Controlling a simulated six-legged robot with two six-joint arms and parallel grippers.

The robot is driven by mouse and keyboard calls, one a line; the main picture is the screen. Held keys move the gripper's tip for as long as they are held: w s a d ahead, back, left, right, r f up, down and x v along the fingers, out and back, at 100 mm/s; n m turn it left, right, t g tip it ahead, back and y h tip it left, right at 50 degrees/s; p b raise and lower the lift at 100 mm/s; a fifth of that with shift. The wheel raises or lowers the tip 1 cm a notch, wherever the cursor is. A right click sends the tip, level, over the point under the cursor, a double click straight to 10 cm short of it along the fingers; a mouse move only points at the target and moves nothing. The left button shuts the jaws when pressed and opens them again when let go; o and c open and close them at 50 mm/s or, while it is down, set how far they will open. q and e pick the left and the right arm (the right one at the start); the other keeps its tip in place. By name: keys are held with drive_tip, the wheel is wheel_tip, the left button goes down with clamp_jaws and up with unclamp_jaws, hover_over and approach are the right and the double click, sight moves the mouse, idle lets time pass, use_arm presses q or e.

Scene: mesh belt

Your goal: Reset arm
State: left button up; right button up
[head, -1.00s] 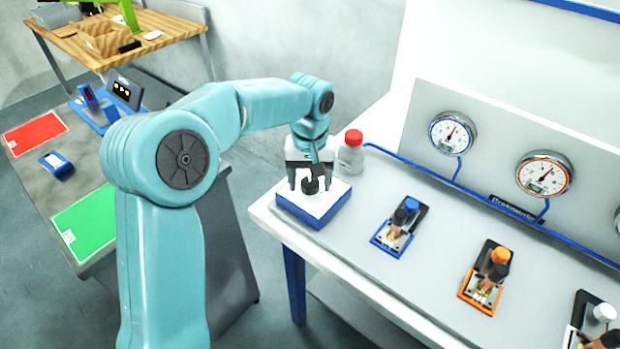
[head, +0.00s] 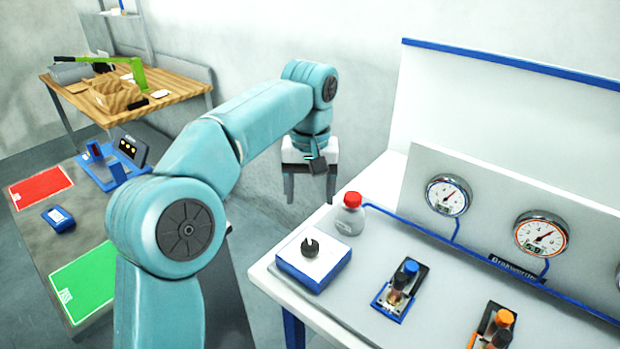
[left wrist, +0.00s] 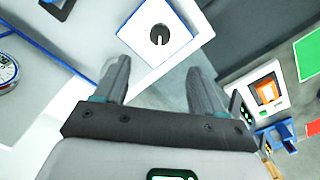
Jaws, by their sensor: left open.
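My left gripper (head: 309,186) hangs open and empty in the head view, pointing down, above and behind the white-topped blue box. Its two dark fingers (left wrist: 155,85) stand wide apart in the left wrist view with nothing between them. The box (head: 327,271) sits on the near left corner of the white bench, with a small dark notched piece (head: 310,246) on its top. The box also shows beyond the fingers in the left wrist view (left wrist: 178,30). My right gripper is not in view.
A red-capped bottle (head: 349,219) stands behind the box. Blue (head: 401,290) and orange (head: 492,330) fixtures lie on the bench (head: 440,262) below round gauges (head: 447,196). At left, a grey table holds red (head: 40,186) and green (head: 88,277) mats. A wooden table (head: 170,97) stands behind.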

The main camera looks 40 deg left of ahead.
use_arm(q)
drive_tip(key=shift+r, duration=0.9)
